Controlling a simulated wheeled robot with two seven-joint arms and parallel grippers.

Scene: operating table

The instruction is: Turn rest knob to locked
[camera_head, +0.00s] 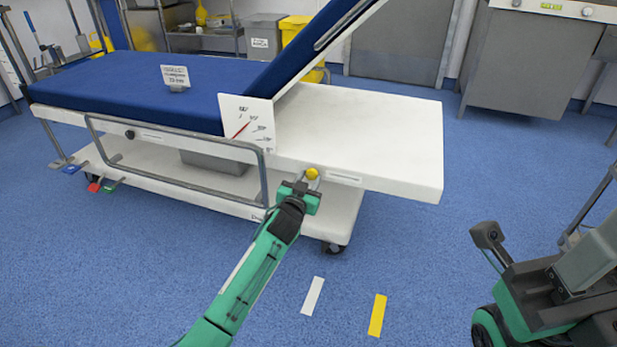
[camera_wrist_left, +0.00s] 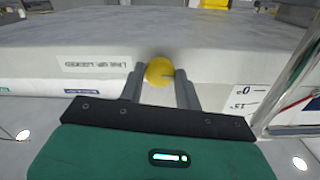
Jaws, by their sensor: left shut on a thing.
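The rest knob (camera_head: 313,174) is a round yellow knob on the side edge of the white table frame (camera_head: 395,150). In the left wrist view the yellow knob (camera_wrist_left: 159,71) sits between the two grey fingers and shows a short dark line on its face. My left gripper (camera_head: 308,182) is shut on it, one finger on each side. A label reading "line up locked" (camera_wrist_left: 97,64) is on the frame beside the knob; it also shows in the head view (camera_head: 346,179).
The raised blue backrest (camera_head: 312,45) slopes up to the right beside a white angle scale (camera_head: 248,124) with a red pointer. A metal side rail (camera_head: 190,135) runs left of the knob. White (camera_head: 312,296) and yellow (camera_head: 377,315) strips mark the open blue floor.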

